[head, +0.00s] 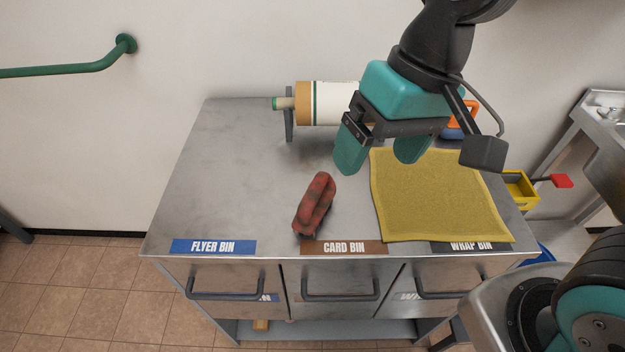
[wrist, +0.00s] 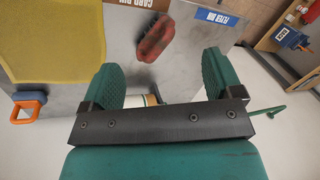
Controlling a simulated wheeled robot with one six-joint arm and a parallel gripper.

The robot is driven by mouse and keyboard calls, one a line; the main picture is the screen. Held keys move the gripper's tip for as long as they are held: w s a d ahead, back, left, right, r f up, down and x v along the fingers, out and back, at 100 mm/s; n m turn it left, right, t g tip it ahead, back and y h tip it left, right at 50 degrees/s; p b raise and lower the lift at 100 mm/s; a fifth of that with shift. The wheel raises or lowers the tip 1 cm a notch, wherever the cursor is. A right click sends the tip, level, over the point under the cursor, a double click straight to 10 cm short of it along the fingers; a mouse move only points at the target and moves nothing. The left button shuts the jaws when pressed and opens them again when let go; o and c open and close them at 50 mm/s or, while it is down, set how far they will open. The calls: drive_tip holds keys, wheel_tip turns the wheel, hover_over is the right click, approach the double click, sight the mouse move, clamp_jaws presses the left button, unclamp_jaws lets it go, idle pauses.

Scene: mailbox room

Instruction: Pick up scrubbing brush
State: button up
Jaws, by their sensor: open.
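The scrubbing brush appears to be the worn red and black object (head: 314,204) lying on the grey metal counter (head: 225,165), left of the yellow cloth and behind the CARD BIN label. In the wrist view the red object (wrist: 155,38) lies beyond and between the fingertips, with a loop-like handle. My gripper (head: 380,155) is open and empty above the back of the counter, up and right of the red object in the head view. In the wrist view my gripper (wrist: 163,65) shows both teal fingers spread apart.
A yellow cloth (head: 435,195) covers the counter's right side. A paper roll (head: 325,103) on a holder stands at the back. An orange and blue object (wrist: 28,105) is near the cloth. Bin drawers (head: 335,290) front the counter. The counter's left side is clear.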

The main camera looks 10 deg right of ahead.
sight(314, 189)
drive_tip(key=w+a+f+m+h+p, duration=0.25)
drive_tip(key=w+a+m+p, duration=0.2)
drive_tip(key=w+m, duration=0.45)
drive_tip(key=shift+m+h, duration=0.25)
drive_tip(key=shift+m, duration=0.15)
drive_tip(key=f, duration=0.7)
drive_tip(key=a+f+p, duration=0.1)
drive_tip(key=f, duration=0.3)
drive_tip(key=shift+w+f, duration=0.15)
drive_tip(key=shift+w+a+f+p, duration=0.1)
drive_tip(key=shift+f+p, duration=0.4)
drive_tip(key=shift+f, duration=1.05)
drive_tip(key=shift+w+f+p, duration=0.1)
drive_tip(key=shift+f+p, duration=0.4)
drive_tip(key=shift+f, duration=1.05)
drive_tip(key=c, duration=1.1)
drive_tip(key=shift+o, duration=0.2)
drive_tip(key=shift+r, duration=0.1)
